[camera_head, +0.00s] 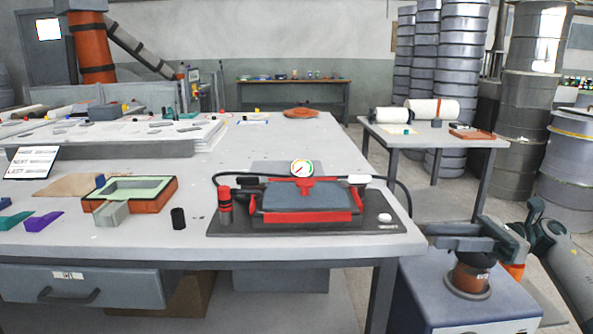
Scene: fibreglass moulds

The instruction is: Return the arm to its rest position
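My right gripper (452,236) is at the lower right, off the right edge of the big workbench (330,148). Its dark grey parts reach in from the right. It appears in front of or above a blue-grey box (440,300) with a short orange-brown cylinder (468,277) on top. My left gripper is not in view.
A red and grey mould (305,200) with a gauge and hose lies on a dark mat (230,228) near the bench's right front corner. A green and orange mould (150,200) lies left of it. A side table (420,138) and tall drums stand at the right.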

